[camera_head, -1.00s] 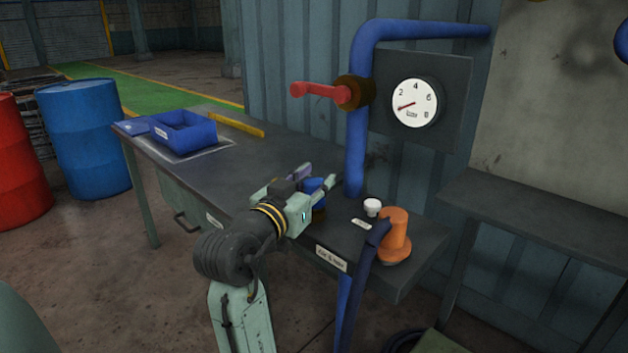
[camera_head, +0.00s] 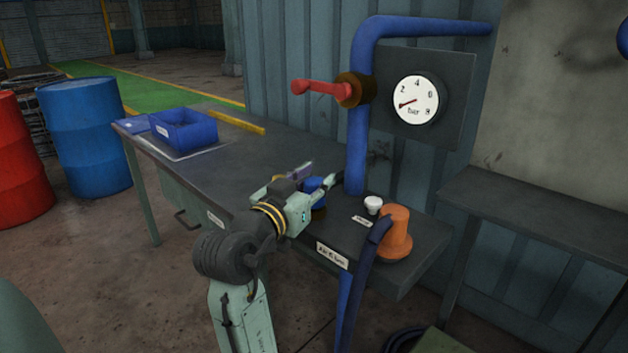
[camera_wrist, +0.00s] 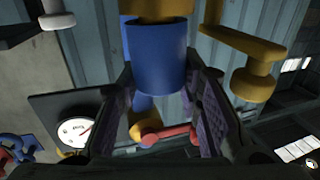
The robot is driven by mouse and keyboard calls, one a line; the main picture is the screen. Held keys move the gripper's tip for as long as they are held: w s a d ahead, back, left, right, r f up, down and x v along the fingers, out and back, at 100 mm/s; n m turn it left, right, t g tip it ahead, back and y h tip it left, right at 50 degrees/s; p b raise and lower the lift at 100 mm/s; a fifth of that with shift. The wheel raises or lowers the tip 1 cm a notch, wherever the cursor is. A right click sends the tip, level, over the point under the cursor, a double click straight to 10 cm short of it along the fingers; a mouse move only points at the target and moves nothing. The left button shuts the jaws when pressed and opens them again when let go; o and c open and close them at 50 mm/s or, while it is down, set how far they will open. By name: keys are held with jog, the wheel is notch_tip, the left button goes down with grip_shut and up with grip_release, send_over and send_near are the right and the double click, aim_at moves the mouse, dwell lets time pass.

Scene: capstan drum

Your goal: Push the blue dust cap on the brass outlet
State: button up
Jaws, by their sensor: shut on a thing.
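The blue dust cap (camera_wrist: 157,58) sits between the two fingers of my gripper (camera_wrist: 158,95) in the wrist view, and the gripper is shut on it. In the head view the cap (camera_head: 314,186) shows partly behind the gripper (camera_head: 318,184), above the near part of the bench. The brass outlet (camera_wrist: 156,8) lies against the cap's rim at the top of the wrist view.
A blue pipe (camera_head: 357,140) with a red-handled valve (camera_head: 322,88) rises behind my gripper, beside a pressure gauge (camera_head: 416,99). An orange fitting (camera_head: 396,233) and a white knob (camera_head: 373,204) stand to the right. A blue tray (camera_head: 184,132) lies at the bench's far left.

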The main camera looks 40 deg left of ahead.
jog(key=shift+f, duration=0.3)
jog(key=o, duration=1)
jog(key=shift+r, duration=0.1)
jog(key=shift+s, duration=0.1)
